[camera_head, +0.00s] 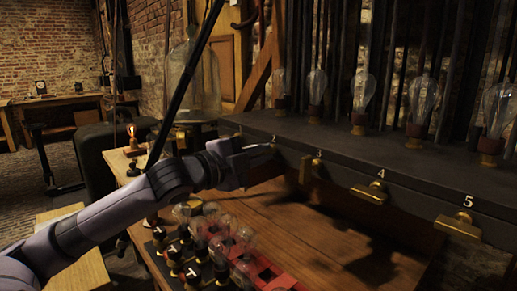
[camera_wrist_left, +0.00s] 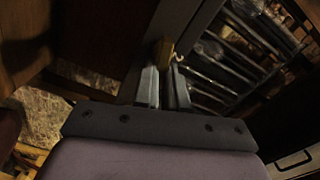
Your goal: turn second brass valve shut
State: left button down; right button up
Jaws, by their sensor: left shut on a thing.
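A dark ledge (camera_head: 400,178) carries a row of numbered brass valves on its front face. My left gripper (camera_head: 268,151) reaches in from the left to the place of the second valve, beside the number 2, and hides that valve in the head view. In the left wrist view a piece of brass (camera_wrist_left: 164,51), the second valve's handle, shows at the tips of my left gripper (camera_wrist_left: 162,80), which is shut on it. How far the handle is turned cannot be told. The third valve (camera_head: 305,170) stands upright; the fourth (camera_head: 369,194) and fifth (camera_head: 458,225) lie level. My right gripper is not in view.
Glass bulbs (camera_head: 363,92) in sockets stand along the ledge top. Below my forearm is a wooden table (camera_head: 345,235) with a red rack (camera_head: 265,270) and several bulbs. A thin dark rod (camera_head: 187,85) crosses near my wrist. The table's right part is clear.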

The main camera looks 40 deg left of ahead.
pick_arm(q)
jog(key=m+p, duration=0.1)
jog(key=m, duration=0.1)
jog(key=shift+f+m, duration=0.1)
jog(key=shift+m, duration=0.2)
jog(key=shift+f+m+p, duration=0.1)
jog(key=shift+m+p, duration=0.25)
jog(key=shift+m, duration=0.05)
jog(key=c, duration=1.2)
grip_release()
jog(key=shift+s, duration=0.1)
jog(key=shift+s+a+p, duration=0.15)
jog(key=shift+s+p, duration=0.25)
jog(key=shift+s, duration=1.35)
jog(key=shift+s+a+p, duration=0.15)
jog(key=shift+s+p, duration=0.2)
jog(key=shift+s, duration=1.35)
jog(key=shift+s, duration=0.1)
